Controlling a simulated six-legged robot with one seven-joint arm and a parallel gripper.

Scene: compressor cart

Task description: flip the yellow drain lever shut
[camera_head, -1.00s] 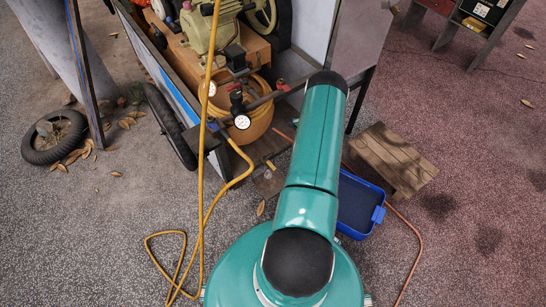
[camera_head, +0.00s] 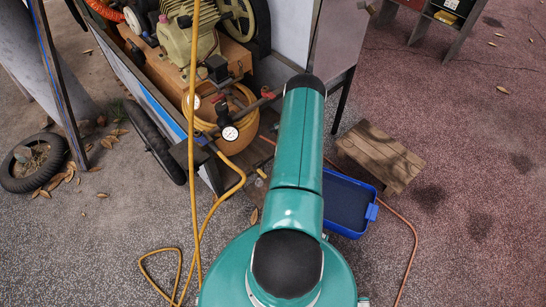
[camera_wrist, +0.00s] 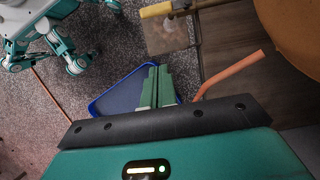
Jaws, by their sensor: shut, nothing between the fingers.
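The yellow drain lever (camera_wrist: 158,10) shows at the top of the wrist view, roughly level, with its right end at a metal fitting on a pipe. In the head view a small yellow spot (camera_head: 261,173) below the tank appears to be the same lever. The orange tank (camera_wrist: 297,28) fills the upper right corner of the wrist view. My gripper (camera_wrist: 156,72) has its green fingers together with nothing between them. In that picture its tips lie below the lever and apart from it. In the head view my arm hides the gripper.
A blue tray (camera_head: 366,218) lies on the ground beside a wooden step (camera_head: 380,158). An orange-brown pipe (camera_wrist: 232,74) juts out right of my fingers. A yellow hose (camera_head: 193,130) hangs across the cart's front and trails onto the ground. A pressure gauge (camera_head: 230,133) sits by the tank.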

